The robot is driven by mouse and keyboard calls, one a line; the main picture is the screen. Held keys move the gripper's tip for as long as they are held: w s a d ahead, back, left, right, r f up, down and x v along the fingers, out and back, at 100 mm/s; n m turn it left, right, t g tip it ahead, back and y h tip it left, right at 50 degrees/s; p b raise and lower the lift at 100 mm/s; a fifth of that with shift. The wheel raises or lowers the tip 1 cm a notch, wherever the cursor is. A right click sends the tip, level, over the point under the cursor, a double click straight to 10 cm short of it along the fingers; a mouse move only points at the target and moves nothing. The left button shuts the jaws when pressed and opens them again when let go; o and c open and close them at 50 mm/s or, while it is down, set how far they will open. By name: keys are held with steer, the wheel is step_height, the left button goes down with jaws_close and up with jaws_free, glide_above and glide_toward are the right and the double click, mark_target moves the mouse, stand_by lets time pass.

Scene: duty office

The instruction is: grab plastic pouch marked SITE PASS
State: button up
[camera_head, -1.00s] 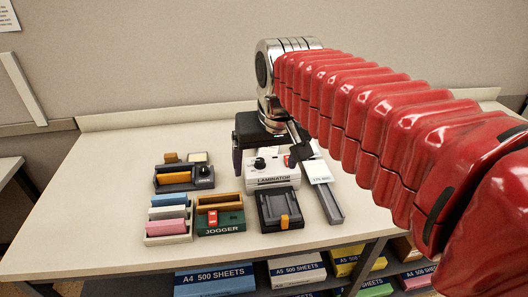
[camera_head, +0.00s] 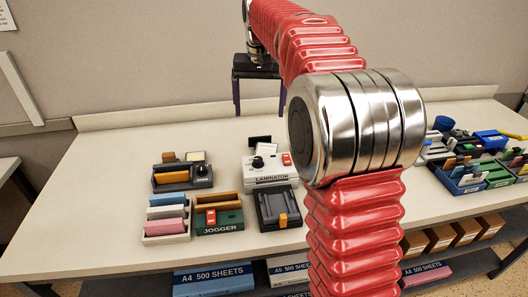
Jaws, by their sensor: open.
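No pouch with readable SITE PASS lettering shows in the head view. The white laminator (camera_head: 268,170) stands in the middle of the table, with a small dark upright piece (camera_head: 260,140) at its back. My gripper (camera_head: 260,108) is open, with its two dark purple fingers wide apart and pointing down. It is above and behind the laminator, near the wall, and nothing shows between the fingers. My red arm and its silver joint hide the table right of the laminator.
A dark tray with an orange tab (camera_head: 279,210) is in front of the laminator. The green jogger (camera_head: 219,219), a rack of coloured pads (camera_head: 167,218) and a dark holder (camera_head: 182,178) stand left. Blue bins (camera_head: 466,183) are at the right. The table's left end is clear.

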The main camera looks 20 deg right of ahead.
steer(key=w+d+f+m+g, duration=0.1)
steer(key=w+d+f, duration=0.4)
steer(key=w+f, duration=0.2)
steer(key=shift+w+m+g, duration=0.3)
steer(key=shift+w, duration=0.4)
steer(key=shift+f, duration=0.15)
glide_above(266, 152)
step_height(266, 152, down, 8)
steer(key=shift+w+a, duration=0.1)
steer(key=shift+f, duration=0.2)
steer(key=shift+d+f, duration=0.2)
steer(key=shift+f, duration=2.4)
steer(key=shift+c, duration=0.2)
